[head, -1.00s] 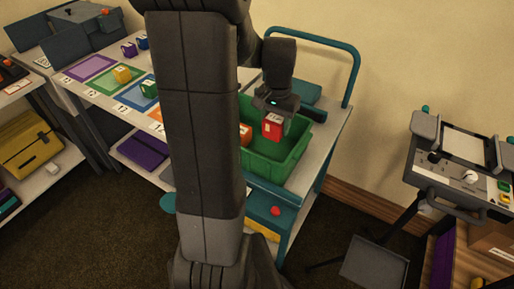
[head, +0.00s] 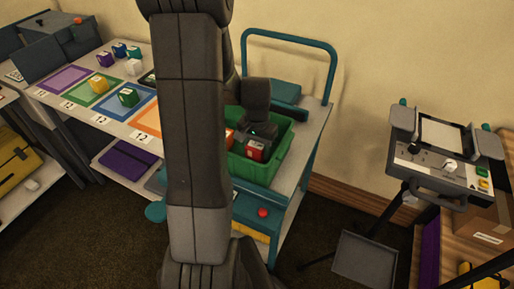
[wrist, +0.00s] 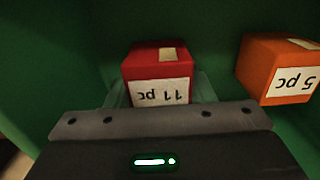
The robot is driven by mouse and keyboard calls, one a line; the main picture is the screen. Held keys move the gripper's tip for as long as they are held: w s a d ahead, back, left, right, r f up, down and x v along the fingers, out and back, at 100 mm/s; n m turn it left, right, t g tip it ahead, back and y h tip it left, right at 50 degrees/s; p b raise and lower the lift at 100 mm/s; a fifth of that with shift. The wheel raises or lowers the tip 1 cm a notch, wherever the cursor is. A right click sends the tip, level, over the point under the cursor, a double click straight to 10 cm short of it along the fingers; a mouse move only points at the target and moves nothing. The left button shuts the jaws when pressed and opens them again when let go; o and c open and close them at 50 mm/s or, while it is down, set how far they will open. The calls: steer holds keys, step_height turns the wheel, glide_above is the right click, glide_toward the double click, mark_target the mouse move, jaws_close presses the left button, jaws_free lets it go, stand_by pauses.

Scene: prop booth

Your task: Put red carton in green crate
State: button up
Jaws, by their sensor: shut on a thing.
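The red carton (head: 256,148) is in my gripper (head: 255,140), inside the green crate (head: 262,172) on the cart. In the wrist view the red carton (wrist: 158,75) carries a label reading "11 pc" upside down. My gripper (wrist: 160,92) is shut on it, with pale fingers at its two sides. The green crate's walls (wrist: 60,50) surround it. I cannot tell whether the carton touches the crate floor.
An orange carton (wrist: 278,70) labelled "5 pc" stands in the crate beside the red one. The cart's teal handle (head: 290,38) rises behind. A table with coloured squares (head: 98,92) and several small cartons is at left. A control stand (head: 440,150) is at right.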

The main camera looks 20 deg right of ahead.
mark_target(257, 144)
steer(key=shift+f, duration=0.2)
steer(key=o, duration=1)
steer(key=shift+o, duration=0.2)
steer(key=shift+r, duration=0.1)
step_height(257, 144, up, 12)
steer(key=shift+r+p, duration=0.15)
steer(key=shift+p, duration=0.2)
